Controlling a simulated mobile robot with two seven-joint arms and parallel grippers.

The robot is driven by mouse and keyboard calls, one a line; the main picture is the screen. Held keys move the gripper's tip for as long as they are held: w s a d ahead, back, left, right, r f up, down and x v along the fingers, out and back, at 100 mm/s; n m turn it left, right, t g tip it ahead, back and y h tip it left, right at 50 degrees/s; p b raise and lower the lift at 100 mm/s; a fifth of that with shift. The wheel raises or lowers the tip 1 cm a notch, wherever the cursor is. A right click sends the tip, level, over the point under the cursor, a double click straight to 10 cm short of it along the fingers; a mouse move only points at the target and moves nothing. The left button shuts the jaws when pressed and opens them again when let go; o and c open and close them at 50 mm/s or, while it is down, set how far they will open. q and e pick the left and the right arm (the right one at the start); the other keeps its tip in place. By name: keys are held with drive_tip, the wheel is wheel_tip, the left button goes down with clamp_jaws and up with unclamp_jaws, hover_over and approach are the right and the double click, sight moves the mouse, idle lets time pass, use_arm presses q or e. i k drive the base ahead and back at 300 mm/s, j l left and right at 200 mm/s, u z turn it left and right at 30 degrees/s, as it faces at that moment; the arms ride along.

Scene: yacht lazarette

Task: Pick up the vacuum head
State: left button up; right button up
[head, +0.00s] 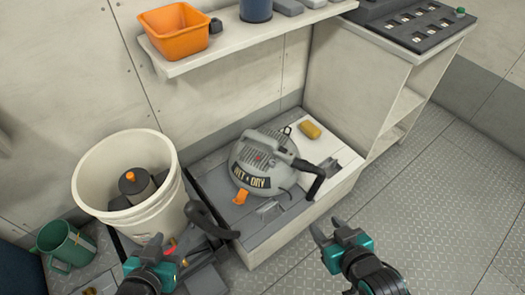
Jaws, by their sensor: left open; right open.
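The vacuum head (262,162) is a grey, domed unit with a "WET DRY" label, a top handle and an orange latch. It sits on a low grey and white platform (252,244) in the middle of the head view. A black hose end or nozzle (322,178) sticks out at its right. My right gripper (328,234) is open and empty, in front and to the right of the vacuum head, apart from it. My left gripper (160,252) is at the lower left, in front of the white bucket (88,198), and looks empty.
The bucket holds a dark object with an orange knob (130,177). A green jug (66,246) stands left of it. A yellow sponge (310,129) lies behind the vacuum head. A shelf (200,57) with an orange bin (173,32) overhangs the back. The metal floor (440,190) at right is clear.

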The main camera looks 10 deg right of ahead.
sight(249, 169)
drive_tip(key=u, duration=1.05)
drive_tip(key=z, duration=1.25)
drive_tip(key=l+u, duration=0.1)
drive_tip(key=u, duration=1.15)
drive_tip(key=l+u, duration=0.8)
drive_tip(key=u, duration=0.15)
drive_tip(key=k+l+u, duration=0.2)
drive_tip(key=l, duration=0.25)
drive_tip(key=k+l+u, duration=0.15)
drive_tip(key=l, duration=0.25)
drive_tip(key=k, duration=0.05)
